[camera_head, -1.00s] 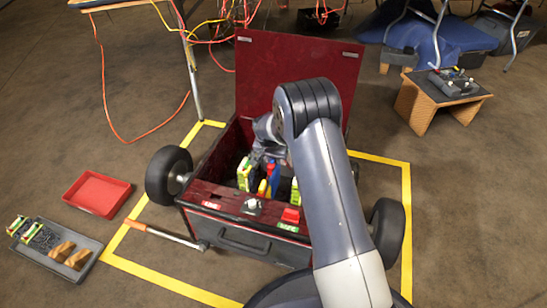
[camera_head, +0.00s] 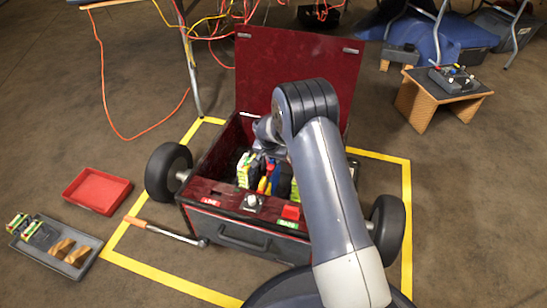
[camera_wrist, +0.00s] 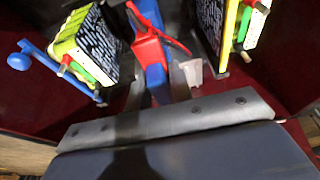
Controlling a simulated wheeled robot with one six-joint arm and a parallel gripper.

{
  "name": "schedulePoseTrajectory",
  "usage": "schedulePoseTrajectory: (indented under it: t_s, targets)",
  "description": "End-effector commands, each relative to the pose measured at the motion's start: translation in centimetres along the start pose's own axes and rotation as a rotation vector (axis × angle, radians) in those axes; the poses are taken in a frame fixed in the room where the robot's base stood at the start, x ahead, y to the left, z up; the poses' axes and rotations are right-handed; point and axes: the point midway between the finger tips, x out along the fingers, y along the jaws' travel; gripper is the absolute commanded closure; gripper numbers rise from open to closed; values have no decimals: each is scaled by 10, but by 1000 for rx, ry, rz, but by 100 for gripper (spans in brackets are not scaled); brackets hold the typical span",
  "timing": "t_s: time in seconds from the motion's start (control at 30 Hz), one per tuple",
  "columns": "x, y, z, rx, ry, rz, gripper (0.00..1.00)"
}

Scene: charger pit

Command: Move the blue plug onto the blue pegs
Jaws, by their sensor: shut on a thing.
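The blue plug (camera_wrist: 159,92) is between the two fingers of my gripper (camera_wrist: 158,86) in the wrist view, and the gripper is shut on it. A red clamp-like piece (camera_wrist: 148,48) with a red lead lies right against the blue part. Blue pegs with rounded ends (camera_wrist: 19,61) stick out at the left, beside a green-and-yellow block (camera_wrist: 84,44); whether these are the task's pegs I cannot tell. In the head view the blue part (camera_head: 273,178) shows inside the open red box (camera_head: 210,187), under my wrist. My arm hides much of the box's interior.
Another green-and-yellow block (camera_wrist: 246,22) stands at the right in the wrist view, close to the fingers. The box's raised lid (camera_head: 290,65) stands behind my arm. A red tray (camera_head: 97,191), a grey tray (camera_head: 88,262) and a wooden stand (camera_head: 420,105) are outside on the floor.

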Motion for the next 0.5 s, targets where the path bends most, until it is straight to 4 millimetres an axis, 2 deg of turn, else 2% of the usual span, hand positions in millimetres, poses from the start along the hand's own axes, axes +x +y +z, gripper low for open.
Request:
schedulePoseTrajectory:
  t_s: [0.13, 0.17, 0.43, 0.5]
  targets:
    - [3, 0, 1, 0, 0, 0, 100]
    - [3, 0, 1, 0, 0, 0, 78]
    - [3, 0, 1, 0, 0, 0, 56]
    - [3, 0, 1, 0, 0, 0, 54]
